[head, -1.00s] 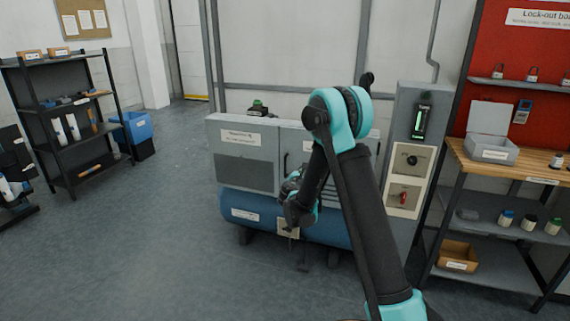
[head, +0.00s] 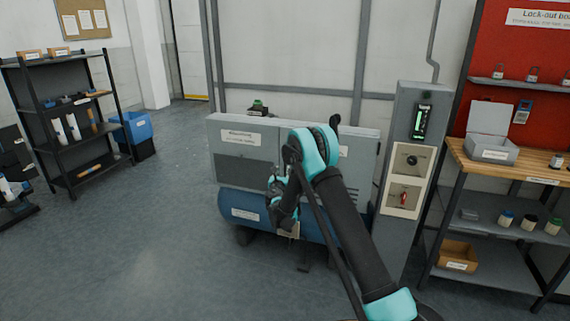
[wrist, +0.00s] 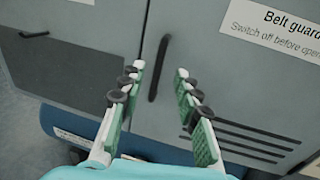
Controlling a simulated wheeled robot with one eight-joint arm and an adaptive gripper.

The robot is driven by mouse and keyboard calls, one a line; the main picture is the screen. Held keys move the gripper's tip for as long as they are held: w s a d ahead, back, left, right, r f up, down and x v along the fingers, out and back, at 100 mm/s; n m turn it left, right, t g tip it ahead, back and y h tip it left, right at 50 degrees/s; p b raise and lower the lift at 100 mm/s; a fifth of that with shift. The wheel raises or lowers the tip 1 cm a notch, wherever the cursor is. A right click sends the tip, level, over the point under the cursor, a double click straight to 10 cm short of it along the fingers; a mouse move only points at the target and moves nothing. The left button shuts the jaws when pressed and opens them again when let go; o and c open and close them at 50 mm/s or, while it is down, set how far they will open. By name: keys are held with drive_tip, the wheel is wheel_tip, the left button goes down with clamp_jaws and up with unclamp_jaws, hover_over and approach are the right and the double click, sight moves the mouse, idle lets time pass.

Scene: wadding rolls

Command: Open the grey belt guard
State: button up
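The grey belt guard (wrist: 228,75) is a flat panel with a "Belt guard" label and dark vent slots, on the right half of the grey compressor cabinet. In the wrist view it looks closed, with a narrow seam at its left edge. Its dark upright handle (wrist: 159,68) stands beside that seam. My gripper (wrist: 160,70) is open and empty, its green-padded fingers on either side of the handle in the picture. I cannot tell how far the fingertips are from it. In the head view my arm hides most of the guard, and my gripper (head: 280,205) is in front of the cabinet.
A blue tank (head: 240,208) lies under the cabinet. A grey control column (head: 400,200) with a red switch (head: 403,198) stands just right of it. A workbench (head: 505,170) is further right.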

drive_tip(key=w, duration=0.9)
drive_tip(key=shift+w+d, duration=0.15)
drive_tip(key=shift+d, duration=0.2)
clamp_jaws()
